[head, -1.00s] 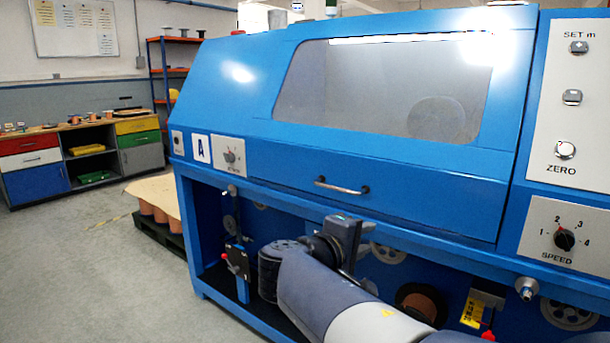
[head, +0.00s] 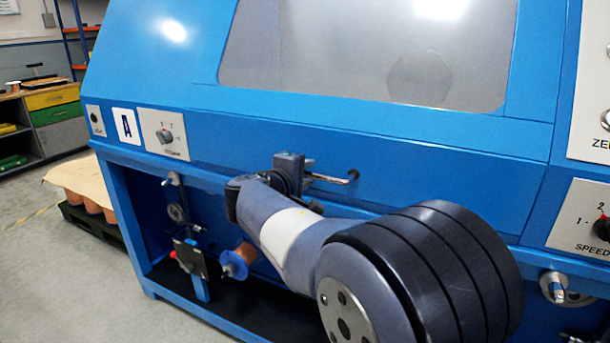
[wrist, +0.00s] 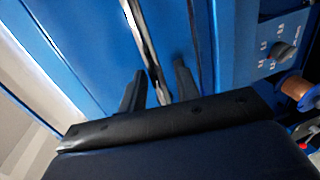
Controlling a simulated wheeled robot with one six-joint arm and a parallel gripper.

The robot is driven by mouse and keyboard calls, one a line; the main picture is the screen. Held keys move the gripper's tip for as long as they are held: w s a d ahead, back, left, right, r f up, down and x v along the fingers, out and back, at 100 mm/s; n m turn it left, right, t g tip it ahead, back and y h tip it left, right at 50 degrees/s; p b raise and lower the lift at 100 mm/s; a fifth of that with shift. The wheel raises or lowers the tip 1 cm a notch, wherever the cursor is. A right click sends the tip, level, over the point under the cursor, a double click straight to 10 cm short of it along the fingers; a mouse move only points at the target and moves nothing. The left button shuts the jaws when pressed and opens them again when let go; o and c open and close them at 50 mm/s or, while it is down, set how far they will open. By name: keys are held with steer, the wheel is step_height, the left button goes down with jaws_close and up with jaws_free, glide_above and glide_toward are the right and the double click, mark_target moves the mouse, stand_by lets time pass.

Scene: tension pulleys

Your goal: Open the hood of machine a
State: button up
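Machine A is a blue cabinet with an "A" label (head: 124,124) on its front. Its blue hood (head: 420,152) with a large window is closed. The hood's metal bar handle (head: 335,179) is on the lower front; its left part is hidden behind my gripper (head: 297,176). In the wrist view the handle (wrist: 139,32) runs between the two dark fingers of my gripper (wrist: 159,80). The fingers are apart, with a gap around the bar, and I see no clear contact on both sides.
A knob panel (head: 165,135) sits left of the handle, and a speed panel (head: 585,220) lies at the right. Below the hood is an open frame with a copper spool (head: 240,260). A pallet (head: 95,222) stands left; the floor there has free room.

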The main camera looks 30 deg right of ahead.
jaws_close()
stand_by(0.3)
stand_by(0.3)
